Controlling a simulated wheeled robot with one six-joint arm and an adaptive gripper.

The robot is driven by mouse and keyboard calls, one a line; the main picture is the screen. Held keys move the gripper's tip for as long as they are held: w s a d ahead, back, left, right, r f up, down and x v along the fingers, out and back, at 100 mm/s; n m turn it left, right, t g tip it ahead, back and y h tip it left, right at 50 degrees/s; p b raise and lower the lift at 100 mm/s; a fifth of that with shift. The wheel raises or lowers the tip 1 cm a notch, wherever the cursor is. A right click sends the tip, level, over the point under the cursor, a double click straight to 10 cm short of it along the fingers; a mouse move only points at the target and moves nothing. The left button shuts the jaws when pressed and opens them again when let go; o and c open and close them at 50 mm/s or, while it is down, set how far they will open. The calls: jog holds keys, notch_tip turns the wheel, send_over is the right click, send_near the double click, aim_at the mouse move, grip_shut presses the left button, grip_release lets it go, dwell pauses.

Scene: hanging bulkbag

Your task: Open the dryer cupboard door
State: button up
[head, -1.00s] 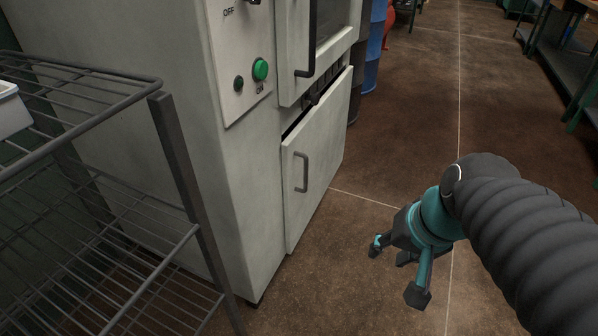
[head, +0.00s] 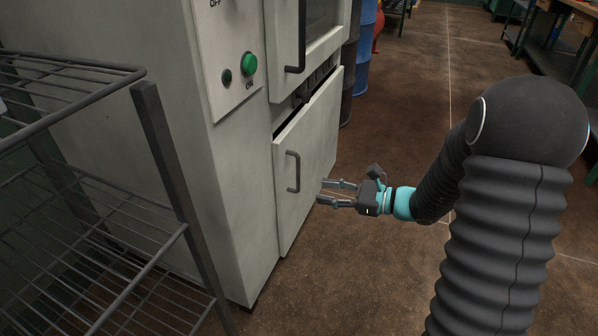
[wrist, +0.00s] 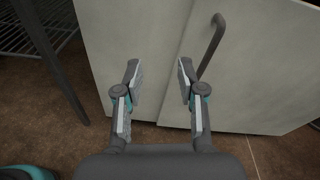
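The lower cupboard door (head: 313,165) of the pale grey dryer is a flat panel with a dark vertical bar handle (head: 292,172) near its left edge. A dark gap runs along its top edge; otherwise it sits in its frame. My gripper (head: 320,192) is in front of the door, to the right of the handle in the head view, fingers towards the panel. In the wrist view the open, empty fingers (wrist: 158,80) show with the handle (wrist: 212,45) beyond and to the right of the right finger. The gripper is apart from the handle.
A dark wire rack (head: 160,150) stands at the left, close to the dryer. Above the door are an upper door with a handle (head: 301,40) and a green button (head: 250,63). A blue barrel (head: 364,50) stands behind.

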aim_at(298, 172)
jog(key=w+d+f+m+t, duration=0.4)
jog(key=w+m, duration=0.1)
jog(key=x, duration=1.4)
jog(key=shift+w+a+f, duration=0.1)
jog(key=shift+w+f, duration=0.1)
jog(key=shift+f, duration=0.2)
grip_shut()
